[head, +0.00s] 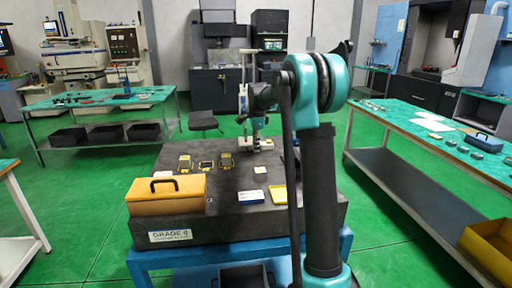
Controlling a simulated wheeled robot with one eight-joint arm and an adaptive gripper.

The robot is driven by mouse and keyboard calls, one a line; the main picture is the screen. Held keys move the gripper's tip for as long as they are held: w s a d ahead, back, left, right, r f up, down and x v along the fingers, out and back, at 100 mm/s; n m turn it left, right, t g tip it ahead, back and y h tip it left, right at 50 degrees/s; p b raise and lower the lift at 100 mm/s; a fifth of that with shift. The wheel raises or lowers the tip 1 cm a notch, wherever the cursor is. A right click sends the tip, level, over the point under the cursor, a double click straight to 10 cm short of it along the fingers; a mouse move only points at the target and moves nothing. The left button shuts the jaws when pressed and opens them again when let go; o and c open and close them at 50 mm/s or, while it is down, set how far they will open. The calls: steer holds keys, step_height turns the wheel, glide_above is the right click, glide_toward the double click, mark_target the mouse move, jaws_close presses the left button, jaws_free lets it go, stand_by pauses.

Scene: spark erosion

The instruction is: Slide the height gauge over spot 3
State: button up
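The height gauge (243,75) stands upright near the back of the dark granite surface plate (225,205), a tall pale column with a light base. My gripper (257,147) points down right by the gauge's base and overlaps its right side. Whether the fingers touch the gauge, and whether they are open or shut, is too small to tell. My arm hides the plate's right part.
An orange case (166,196) with a black handle sits at the plate's front left. A white-and-blue box (251,197), a yellow-edged box (278,194) and a small pale block (260,170) lie at the front right. The plate between gauge and spots looks clear.

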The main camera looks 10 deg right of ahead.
steer(key=shift+f, duration=0.3)
jaws_close()
